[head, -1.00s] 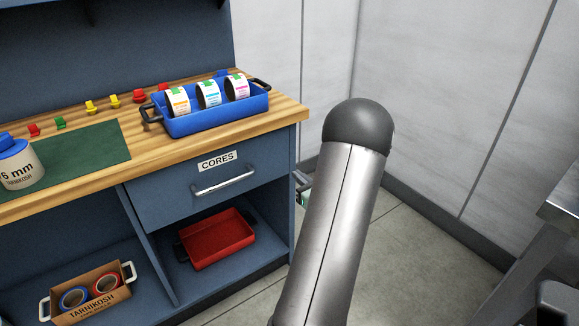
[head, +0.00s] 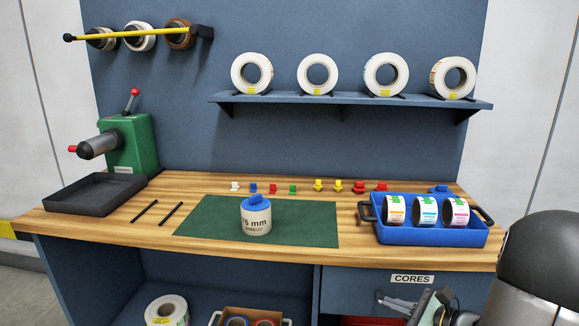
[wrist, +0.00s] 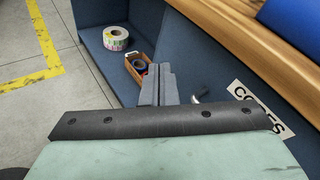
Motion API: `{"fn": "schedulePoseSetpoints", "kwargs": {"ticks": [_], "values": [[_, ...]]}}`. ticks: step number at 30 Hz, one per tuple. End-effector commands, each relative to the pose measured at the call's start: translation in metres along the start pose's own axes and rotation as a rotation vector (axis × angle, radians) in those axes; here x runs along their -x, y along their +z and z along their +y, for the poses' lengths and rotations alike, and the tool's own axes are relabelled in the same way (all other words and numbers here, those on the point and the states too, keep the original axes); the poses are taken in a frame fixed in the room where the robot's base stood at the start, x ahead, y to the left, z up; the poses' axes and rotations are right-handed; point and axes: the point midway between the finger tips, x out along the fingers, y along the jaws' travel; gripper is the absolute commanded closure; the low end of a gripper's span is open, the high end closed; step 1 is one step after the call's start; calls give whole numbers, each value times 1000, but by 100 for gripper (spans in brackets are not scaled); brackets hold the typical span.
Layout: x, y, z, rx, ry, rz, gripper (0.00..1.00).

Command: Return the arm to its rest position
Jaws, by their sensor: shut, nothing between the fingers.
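My gripper (head: 384,298) is at the lower right of the head view, in front of the drawer labelled CORES (head: 412,279). In the wrist view its fingers (wrist: 158,84) are together and hold nothing. The drawer label (wrist: 262,108) is to the right of the fingers there. A dark rounded arm joint of mine fills the right edge of the head view. I cannot tell the exact gap between the gripper and the drawer front.
The wooden bench (head: 120,222) carries a blue tray (head: 432,236) with three label rolls, a white 76 mm core pot (head: 256,217) on a green mat (head: 310,232), and a green rewinder (head: 128,145). Below are a cardboard box (head: 256,313) and a label roll (head: 167,311).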

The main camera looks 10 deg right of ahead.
Motion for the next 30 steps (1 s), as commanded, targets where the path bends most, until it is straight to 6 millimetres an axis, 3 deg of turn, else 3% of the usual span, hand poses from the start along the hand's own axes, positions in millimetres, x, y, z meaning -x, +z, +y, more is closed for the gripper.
{"fn": "schedulePoseSetpoints", "kwargs": {"ticks": [1,5,9,12,16,21,30], "values": [[-12,40,23,90,127,11,100],[-25,105,100,368,482,56,100],[-1,165,181,805,908,97,100],[30,191,213,1155,1166,113,100],[62,214,223,1568,1392,116,100],[78,230,218,1901,1523,112,100],[81,232,216,1974,1547,112,100]]}}
